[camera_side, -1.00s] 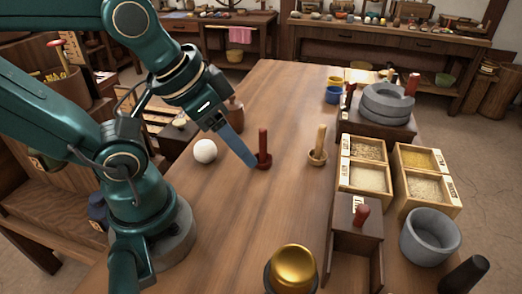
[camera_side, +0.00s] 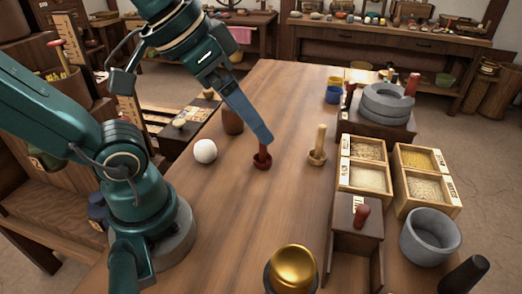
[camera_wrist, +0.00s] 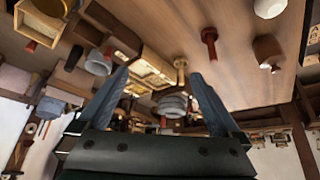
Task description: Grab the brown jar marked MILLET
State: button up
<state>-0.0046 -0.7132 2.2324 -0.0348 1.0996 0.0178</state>
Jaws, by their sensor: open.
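A brown jar (camera_side: 232,121) stands upright on the wooden table, left of my gripper in the side view; no MILLET marking is readable on it. In the wrist view, where the scene hangs upside down, the brown jar (camera_wrist: 267,48) is at the upper right, outside the jaws. My gripper (camera_side: 265,140) slants down to the right, its blue fingers above or in front of the dark red pestle (camera_side: 262,156); the exact gap cannot be told. In the wrist view my gripper (camera_wrist: 159,76) has its two fingers spread wide with nothing held between them.
The table's near middle is clear.

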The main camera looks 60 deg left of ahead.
jog(key=w+r+n+t+h, duration=0.15)
jog(key=w+r+t, duration=0.3)
jog(key=w, duration=0.85)
jog(key=w+a+n+t+y, duration=0.2)
jog(key=w+a+n+y, duration=0.1)
jog(key=w+a+n, duration=0.15)
jog(key=n+g+y, duration=0.9)
jog(key=y, duration=0.3)
send_over(233, 119)
jog(key=a, duration=0.1)
notch_tip(233, 119, down, 5)
jog(key=f, duration=1.4)
jog(key=shift+w+a+f, duration=0.1)
jog(key=shift+w+f, duration=0.1)
jog(key=shift+w, duration=0.15)
jog(key=shift+x, duration=2.55)
